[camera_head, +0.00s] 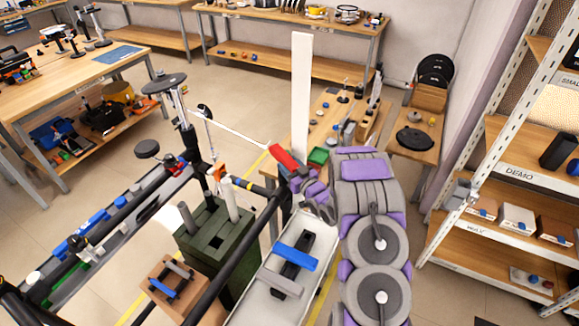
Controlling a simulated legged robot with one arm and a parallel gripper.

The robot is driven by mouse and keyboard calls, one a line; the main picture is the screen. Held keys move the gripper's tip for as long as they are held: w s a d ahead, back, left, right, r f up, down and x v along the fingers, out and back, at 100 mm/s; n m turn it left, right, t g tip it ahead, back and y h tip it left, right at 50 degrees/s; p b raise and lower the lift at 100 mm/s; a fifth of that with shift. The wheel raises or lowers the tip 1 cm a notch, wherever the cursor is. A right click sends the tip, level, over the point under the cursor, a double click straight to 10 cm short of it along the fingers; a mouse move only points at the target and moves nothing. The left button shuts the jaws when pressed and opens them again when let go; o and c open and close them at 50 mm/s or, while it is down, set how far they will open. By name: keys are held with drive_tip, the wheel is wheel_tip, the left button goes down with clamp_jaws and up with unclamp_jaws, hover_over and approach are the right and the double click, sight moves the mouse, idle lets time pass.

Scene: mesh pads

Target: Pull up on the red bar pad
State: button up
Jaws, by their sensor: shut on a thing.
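The red bar pad (283,157) is a short red sleeve at the right end of a thin white rod, tilted down to the right. The rod runs up left to a black upright frame. My gripper (298,178), with purple and grey parts, is at the pad's lower right end. It is shut on the pad, and its fingers and wrist hide that end.
A green crate (215,245) and a grey tray with blue and grey bars (290,262) stand below. A tall white post (301,95) rises behind the pad. Black frame bars cross at left. Shelves (515,180) stand at right. Open floor lies at the upper middle.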

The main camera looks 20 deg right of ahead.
drive_tip(key=shift+w+d+r, duration=0.15)
drive_tip(key=shift+d+r, duration=0.05)
drive_tip(key=shift+r, duration=0.25)
idle(0.5)
drive_tip(key=o, duration=1.1)
drive_tip(key=shift+c, duration=0.2)
drive_tip(key=o, duration=0.3)
drive_tip(key=shift+f, duration=0.1)
drive_tip(key=shift+a, duration=0.1)
drive_tip(key=shift+s, duration=0.2)
drive_tip(key=s+d+p, duration=0.1)
drive_tip(key=s+d, duration=0.1)
drive_tip(key=s, duration=1.5)
drive_tip(key=shift+d+f, duration=0.15)
drive_tip(key=shift+d, duration=0.15)
